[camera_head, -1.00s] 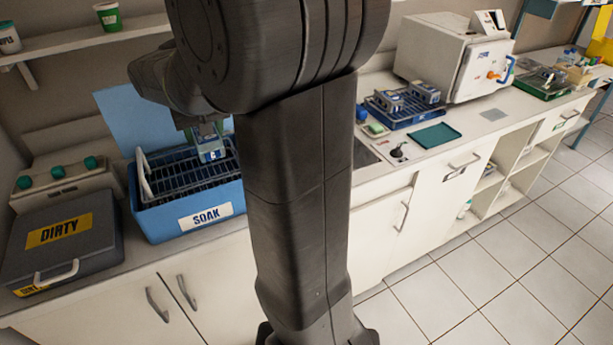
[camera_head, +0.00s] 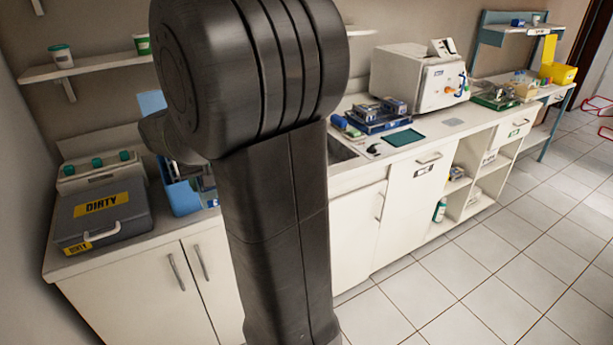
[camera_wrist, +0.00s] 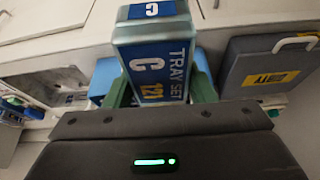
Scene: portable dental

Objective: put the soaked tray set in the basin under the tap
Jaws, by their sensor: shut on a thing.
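My gripper (camera_wrist: 160,95) is shut on a tray set (camera_wrist: 155,62), a box with a blue label reading "TRAY SET C 121". The tray set fills the upper middle of the wrist view, between the two fingers. In the head view my arm hides most of the gripper, and I cannot make out the held set clearly. A strip of the sink basin (camera_head: 341,151) shows in the counter just right of my arm. The rest of the basin and the tap are hidden. The blue soak tub (camera_head: 184,199) is partly visible left of my arm.
A grey DIRTY box (camera_head: 103,214) stands at the counter's left end; it also shows in the wrist view (camera_wrist: 265,75). Right of the basin are a blue rack (camera_head: 380,122), a green mat (camera_head: 403,137) and a white steriliser (camera_head: 415,78). The tiled floor (camera_head: 480,260) in front is clear.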

